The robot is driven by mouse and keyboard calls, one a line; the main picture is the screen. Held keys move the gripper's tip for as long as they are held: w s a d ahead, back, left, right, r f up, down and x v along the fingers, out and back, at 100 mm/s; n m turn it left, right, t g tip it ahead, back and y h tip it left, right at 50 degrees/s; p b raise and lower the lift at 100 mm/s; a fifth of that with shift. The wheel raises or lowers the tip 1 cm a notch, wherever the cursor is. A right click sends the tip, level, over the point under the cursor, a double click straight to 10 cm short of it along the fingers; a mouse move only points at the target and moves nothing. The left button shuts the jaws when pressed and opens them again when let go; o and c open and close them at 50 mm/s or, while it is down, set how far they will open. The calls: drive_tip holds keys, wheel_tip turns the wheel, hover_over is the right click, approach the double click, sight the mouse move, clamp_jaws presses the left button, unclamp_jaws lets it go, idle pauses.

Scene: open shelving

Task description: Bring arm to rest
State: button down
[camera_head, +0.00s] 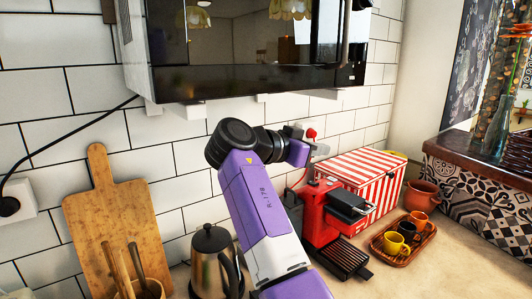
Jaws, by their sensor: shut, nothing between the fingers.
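My arm rises from the bottom middle, with a purple and white link and a black joint at its top. From that joint it reaches right and away from me. My gripper (319,149) is small and grey at the far end, in front of the tiled wall and above the red coffee machine (322,215). It is shut and holds nothing. Part of the wrist is hidden behind the arm, and the fingers show only as a small shape.
A black microwave (250,75) hangs above the arm. A steel kettle (212,255), wooden board (112,220) and utensil pot (150,290) stand left. A red-striped box (370,175), clay pot (421,195) and tray of cups (385,246) are at right. Bare counter lies front right.

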drive_tip(key=w+a+r+n+t+y, duration=0.3)
drive_tip(key=a+r+n+t, duration=0.1)
drive_tip(key=w+a+f+n+t+y, duration=0.1)
drive_tip(key=a+f+n+t+y, duration=0.2)
drive_tip(key=a+f+n+y, duration=0.15)
drive_tip(key=s+f+n+t+y+b, duration=0.1)
drive_tip(key=s+f+n+y, duration=0.1)
drive_tip(key=s+f, duration=0.35)
drive_tip(key=s+f+n+y+b, duration=0.1)
drive_tip(key=s+f+n+y, duration=0.15)
drive_tip(key=f, duration=0.65)
drive_tip(key=s+f+n+t+y+b, duration=0.15)
drive_tip(key=s+f, duration=0.25)
drive_tip(key=f, duration=0.4)
drive_tip(key=s+d+f+m+g+b, duration=0.1)
drive_tip(key=s+d+f, duration=0.4)
drive_tip(key=s, duration=1.2)
drive_tip(key=s+d+f+m+g+h+b, duration=0.1)
drive_tip(key=s+d+f+b, duration=0.2)
drive_tip(key=s, duration=1.4)
drive_tip(key=s+d+f+m+g+b, duration=0.1)
drive_tip(key=s+d+f, duration=0.7)
drive_tip(key=s, duration=1)
drive_tip(key=shift+d+f+g+b, duration=0.2)
drive_tip(key=shift+f+g+b, duration=0.25)
drive_tip(key=shift+f+b, duration=0.35)
